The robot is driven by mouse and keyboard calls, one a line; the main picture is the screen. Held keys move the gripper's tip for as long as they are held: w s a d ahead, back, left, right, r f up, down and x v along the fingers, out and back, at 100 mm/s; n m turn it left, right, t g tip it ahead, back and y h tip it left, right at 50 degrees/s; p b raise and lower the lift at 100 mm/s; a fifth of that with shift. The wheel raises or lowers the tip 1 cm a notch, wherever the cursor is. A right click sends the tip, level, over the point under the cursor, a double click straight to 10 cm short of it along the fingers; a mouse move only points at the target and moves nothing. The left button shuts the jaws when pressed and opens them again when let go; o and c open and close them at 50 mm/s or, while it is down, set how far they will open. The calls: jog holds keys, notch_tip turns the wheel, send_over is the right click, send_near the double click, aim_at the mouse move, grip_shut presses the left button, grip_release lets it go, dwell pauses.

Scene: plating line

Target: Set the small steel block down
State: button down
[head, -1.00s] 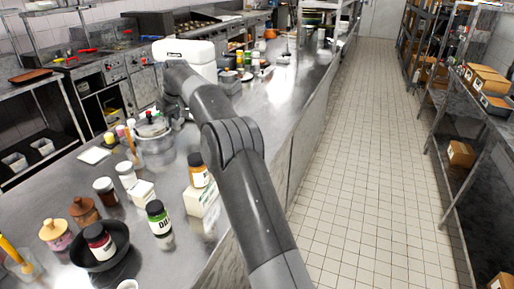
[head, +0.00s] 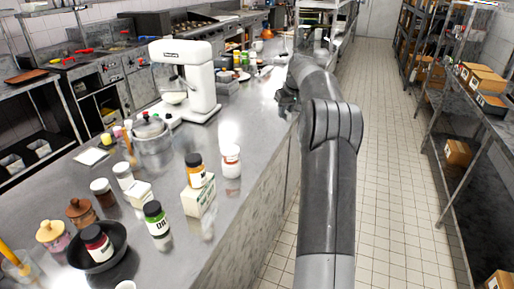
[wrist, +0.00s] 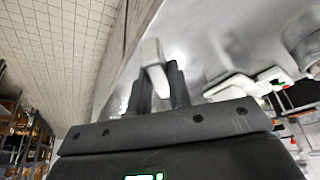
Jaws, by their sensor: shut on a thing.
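My gripper (wrist: 158,88) is shut on the small steel block (wrist: 153,65). The block is pale grey and sticks out beyond the two dark fingers in the wrist view. In the head view my gripper (head: 287,103) hangs over the right part of the steel counter (head: 262,130), close to its long aisle-side edge. The block cannot be made out there. Whether it touches the counter cannot be told.
A white stand mixer (head: 205,80) and a steel pot (head: 152,140) stand left of the gripper. A white jar with a red label (head: 231,162) and a spice jar on a carton (head: 198,196) are nearer. The counter beside my gripper looks clear. A tiled aisle (head: 390,200) lies right.

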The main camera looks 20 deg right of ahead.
notch_tip(320, 180, down, 5)
send_over(256, 145)
jog(key=s, duration=0.2)
notch_tip(256, 145, down, 7)
jog(key=shift+w, duration=0.1)
jog(key=shift+f, duration=1.95)
jog(key=shift+f, duration=0.1)
jog(key=c, duration=1.3)
grip_release()
jog(key=shift+f, duration=0.1)
